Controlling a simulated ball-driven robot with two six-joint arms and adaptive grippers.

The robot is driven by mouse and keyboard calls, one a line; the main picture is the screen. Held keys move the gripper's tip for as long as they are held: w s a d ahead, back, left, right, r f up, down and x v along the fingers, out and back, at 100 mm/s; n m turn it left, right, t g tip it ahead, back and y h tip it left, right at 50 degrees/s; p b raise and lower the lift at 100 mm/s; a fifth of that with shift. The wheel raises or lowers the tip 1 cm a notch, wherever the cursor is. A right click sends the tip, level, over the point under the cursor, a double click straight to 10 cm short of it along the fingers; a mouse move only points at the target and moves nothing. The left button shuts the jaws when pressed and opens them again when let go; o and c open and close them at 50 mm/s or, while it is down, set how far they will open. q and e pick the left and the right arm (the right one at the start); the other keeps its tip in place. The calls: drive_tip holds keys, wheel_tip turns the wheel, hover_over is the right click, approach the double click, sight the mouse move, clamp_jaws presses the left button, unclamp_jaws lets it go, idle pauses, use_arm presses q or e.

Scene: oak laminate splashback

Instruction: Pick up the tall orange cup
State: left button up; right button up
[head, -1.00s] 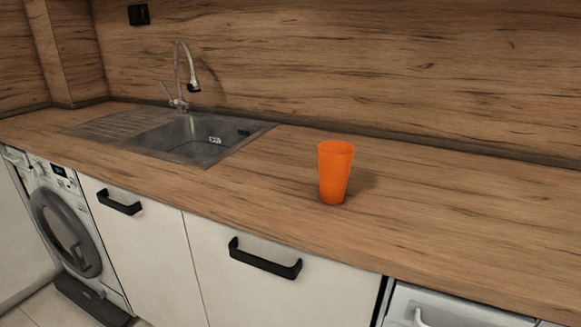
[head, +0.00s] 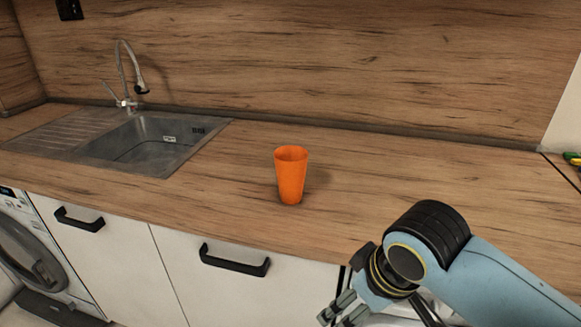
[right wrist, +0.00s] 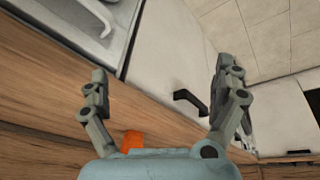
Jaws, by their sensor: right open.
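The tall orange cup (head: 291,176) stands upright on the wooden counter, right of the sink in the head view. Part of it also shows in the right wrist view (right wrist: 132,141), low in the picture and partly hidden behind the gripper's body. My right gripper (head: 338,312) is at the bottom of the head view, in front of the counter and lower right of the cup. It is apart from the cup. In the right wrist view its two fingers (right wrist: 160,85) are spread wide with nothing between them. My left gripper is not in view.
The steel sink (head: 150,143) with its tap (head: 125,75) is left of the cup. The counter (head: 420,170) around the cup is clear. White cabinet fronts with black handles (head: 235,262) lie below its front edge. A washing machine (head: 28,250) stands at lower left.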

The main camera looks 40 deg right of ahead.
drive_tip(key=w+r+t, duration=0.1)
drive_tip(key=w+r, duration=0.5)
drive_tip(key=r, duration=0.2)
drive_tip(key=m+t+p, duration=0.1)
drive_tip(key=t, duration=0.1)
approach(291, 155)
drive_tip(key=s+a+r, duration=0.2)
drive_tip(key=s, duration=0.2)
drive_tip(key=shift+m, duration=0.3)
drive_tip(key=x, duration=0.5)
drive_tip(key=shift+w+a+r, duration=0.1)
drive_tip(key=shift+w+r, duration=0.05)
drive_tip(key=shift+w, duration=0.3)
drive_tip(key=x, duration=0.5)
drive_tip(key=shift+w+f+p, duration=0.25)
drive_tip(key=shift+f+p, duration=0.05)
drive_tip(key=shift+p, duration=0.1)
drive_tip(key=c, duration=1.2)
